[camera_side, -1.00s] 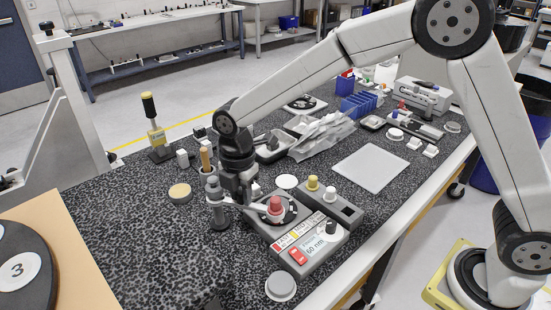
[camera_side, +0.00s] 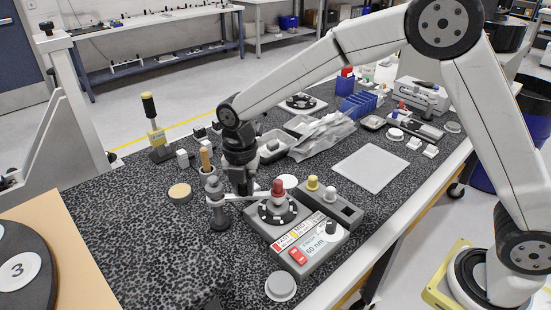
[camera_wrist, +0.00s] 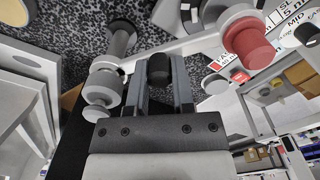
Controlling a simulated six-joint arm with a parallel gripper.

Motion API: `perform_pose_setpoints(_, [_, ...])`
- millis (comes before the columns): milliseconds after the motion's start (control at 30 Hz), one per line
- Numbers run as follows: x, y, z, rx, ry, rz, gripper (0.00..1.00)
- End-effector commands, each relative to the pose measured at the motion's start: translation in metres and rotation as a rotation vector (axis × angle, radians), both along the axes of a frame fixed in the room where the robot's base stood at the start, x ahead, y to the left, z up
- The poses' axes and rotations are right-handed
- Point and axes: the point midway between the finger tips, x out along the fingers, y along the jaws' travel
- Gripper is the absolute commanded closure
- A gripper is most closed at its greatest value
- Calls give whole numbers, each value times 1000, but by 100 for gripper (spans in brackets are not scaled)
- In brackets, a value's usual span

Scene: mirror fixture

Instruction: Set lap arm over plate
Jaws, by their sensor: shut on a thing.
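The lap arm (camera_side: 239,198) is a pale bar running from a grey post (camera_side: 220,216) toward the plate, with a red knob (camera_side: 278,187) on a grey disc at its far end. The plate (camera_side: 277,214) is a dark disc with pale spots on a grey machine, and the red knob shows over its far part. Whether the disc touches the plate is unclear. My gripper (camera_side: 242,190) is over the bar, between post and red knob. In the wrist view my gripper (camera_wrist: 158,88) is shut around a black knob (camera_wrist: 159,68) by the lap arm bar (camera_wrist: 190,43); the red knob (camera_wrist: 250,43) is at right.
The machine's front panel (camera_side: 308,245) has labels, a red switch and a black knob. A box with yellow and white knobs (camera_side: 330,204) adjoins it. A white cap (camera_side: 281,286) lies in front. A handled cup (camera_side: 207,160) stands behind the post. A pale mat (camera_side: 370,168) lies clear at right.

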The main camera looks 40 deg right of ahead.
Motion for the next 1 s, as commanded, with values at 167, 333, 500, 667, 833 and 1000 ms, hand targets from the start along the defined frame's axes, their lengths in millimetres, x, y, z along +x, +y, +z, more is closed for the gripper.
perform_pose_setpoints(167, [1,0,2,1,-3,-1,45])
perform_pose_setpoints(333, [1,0,1,0,-2,-1,35])
perform_pose_setpoints(500, [0,0,1,1,-1,-1,35])
perform_pose_setpoints(667, [0,0,5,0,-1,-1,35])
perform_pose_setpoints(833, [1,0,21,2,-4,-1,35])
perform_pose_setpoints(1000, [1,0,43,2,-5,-1,35])
